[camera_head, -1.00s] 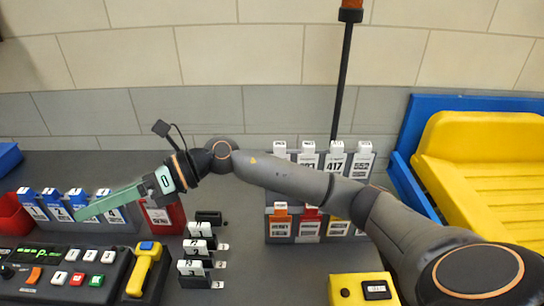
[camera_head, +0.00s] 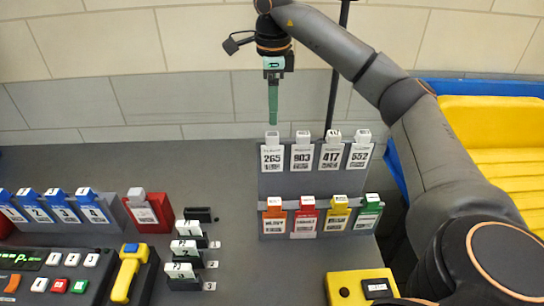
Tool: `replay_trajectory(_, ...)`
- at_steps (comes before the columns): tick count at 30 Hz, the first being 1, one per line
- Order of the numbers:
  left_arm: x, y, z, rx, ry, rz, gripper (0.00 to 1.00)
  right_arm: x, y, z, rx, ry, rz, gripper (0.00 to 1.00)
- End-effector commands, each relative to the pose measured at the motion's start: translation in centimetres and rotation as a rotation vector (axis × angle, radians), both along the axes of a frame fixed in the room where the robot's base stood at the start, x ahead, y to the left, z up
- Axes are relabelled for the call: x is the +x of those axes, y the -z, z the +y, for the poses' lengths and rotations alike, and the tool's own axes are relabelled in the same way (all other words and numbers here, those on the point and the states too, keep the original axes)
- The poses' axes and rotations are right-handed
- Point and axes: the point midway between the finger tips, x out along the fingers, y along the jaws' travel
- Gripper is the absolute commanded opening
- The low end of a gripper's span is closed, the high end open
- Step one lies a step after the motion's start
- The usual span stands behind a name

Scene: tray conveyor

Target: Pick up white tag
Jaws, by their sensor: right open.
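Several white tags stand in the upper row of a grey rack: tag 265 (camera_head: 271,158), tag 903 (camera_head: 302,158), tag 417 (camera_head: 332,156) and tag 552 (camera_head: 359,156), each with a white block on top. My right gripper (camera_head: 273,121) points straight down with its green fingers just above the top of tag 265. It is open and empty; the fingers line up one behind the other, so the gap hardly shows. I cannot tell its exact height above the tag. My left gripper is not in view.
The rack's lower row holds orange (camera_head: 275,220), red (camera_head: 305,220), yellow (camera_head: 338,216) and green (camera_head: 368,213) tags. A red holder (camera_head: 165,211), blue-topped tags (camera_head: 62,210) and a yellow scanner (camera_head: 128,276) are left. A dark pole (camera_head: 334,100) stands behind the rack.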

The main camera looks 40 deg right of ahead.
Motion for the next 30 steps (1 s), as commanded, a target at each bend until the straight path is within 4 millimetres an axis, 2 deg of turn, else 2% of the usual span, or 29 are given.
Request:
replay_trajectory(1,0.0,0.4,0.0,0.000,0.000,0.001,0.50,0.0,1.4,-0.1,-0.001,0.000,0.005,0.74)
replay_trajectory(3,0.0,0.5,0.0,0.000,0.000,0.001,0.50,0.1,2.5,-0.1,-0.001,-0.001,0.004,0.74)
replay_trajectory(11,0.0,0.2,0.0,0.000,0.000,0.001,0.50,0.2,4.5,-0.1,0.001,-0.001,-0.001,0.74)
replay_trajectory(21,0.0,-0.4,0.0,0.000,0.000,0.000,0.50,0.2,9.0,-0.1,0.001,-0.002,0.000,0.74)
replay_trajectory(30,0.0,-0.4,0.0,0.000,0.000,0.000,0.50,0.3,9.5,-0.1,0.001,-0.002,-0.001,0.73)
